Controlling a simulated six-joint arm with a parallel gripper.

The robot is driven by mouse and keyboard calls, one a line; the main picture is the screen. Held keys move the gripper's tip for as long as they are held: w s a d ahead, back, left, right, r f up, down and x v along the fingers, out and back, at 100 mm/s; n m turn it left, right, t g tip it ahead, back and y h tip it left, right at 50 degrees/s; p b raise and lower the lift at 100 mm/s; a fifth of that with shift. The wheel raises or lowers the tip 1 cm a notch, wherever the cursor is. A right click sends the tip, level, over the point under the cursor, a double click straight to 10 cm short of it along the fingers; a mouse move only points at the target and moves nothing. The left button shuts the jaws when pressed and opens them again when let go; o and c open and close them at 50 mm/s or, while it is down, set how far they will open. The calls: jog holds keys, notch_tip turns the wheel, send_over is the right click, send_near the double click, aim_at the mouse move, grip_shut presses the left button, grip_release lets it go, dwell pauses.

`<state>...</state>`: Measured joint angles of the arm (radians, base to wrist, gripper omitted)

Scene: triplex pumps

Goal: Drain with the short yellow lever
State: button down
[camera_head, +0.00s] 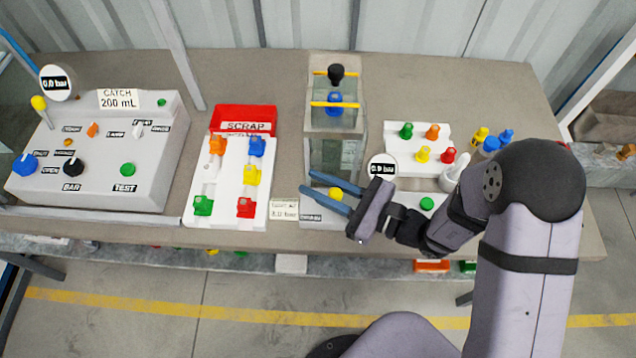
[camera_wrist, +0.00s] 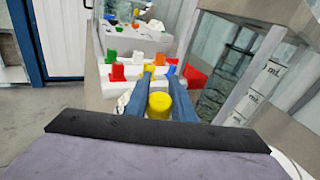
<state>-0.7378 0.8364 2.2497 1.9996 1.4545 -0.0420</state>
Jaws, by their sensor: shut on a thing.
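A short yellow knob (camera_head: 336,193), the top of the short yellow lever, stands at the front foot of the clear tank (camera_head: 336,158). My gripper (camera_head: 308,183) reaches in from the right, with its blue fingers on either side of the knob and shut on it. In the wrist view the yellow knob (camera_wrist: 159,105) sits between the two fingers (camera_wrist: 160,71). The lever's stem below the knob is hidden. A gauge (camera_head: 382,168) to the right of the tank reads 0.0 bar.
A console (camera_head: 100,150) with a taller yellow-knobbed lever (camera_head: 39,103) and a 200 mL catch sign stands at left. A white tray (camera_head: 190,213) with coloured parts and a red scrap bin (camera_head: 243,118) lie beside the tank. Another white rack (camera_head: 400,143) is at right.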

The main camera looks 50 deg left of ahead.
aim_at(341, 197)
jog(key=shift+w, duration=0.1)
jog(key=c, duration=1.5)
grip_release()
jog(key=shift+w, duration=0.1)
jog(key=shift+w+r, duration=0.1)
jog(key=shift+w+d+m, duration=0.1)
jog(key=shift+d+m, duration=0.2)
jog(key=shift+d, duration=0.05)
jog(key=shift+s+p+v, duration=0.15)
jog(key=shift+p+v, duration=0.1)
jog(key=shift+v, duration=1.5)
jog(key=shift+s+p+v, duration=0.15)
jog(key=shift+p+v, duration=0.05)
jog(key=shift+v, duration=1.6)
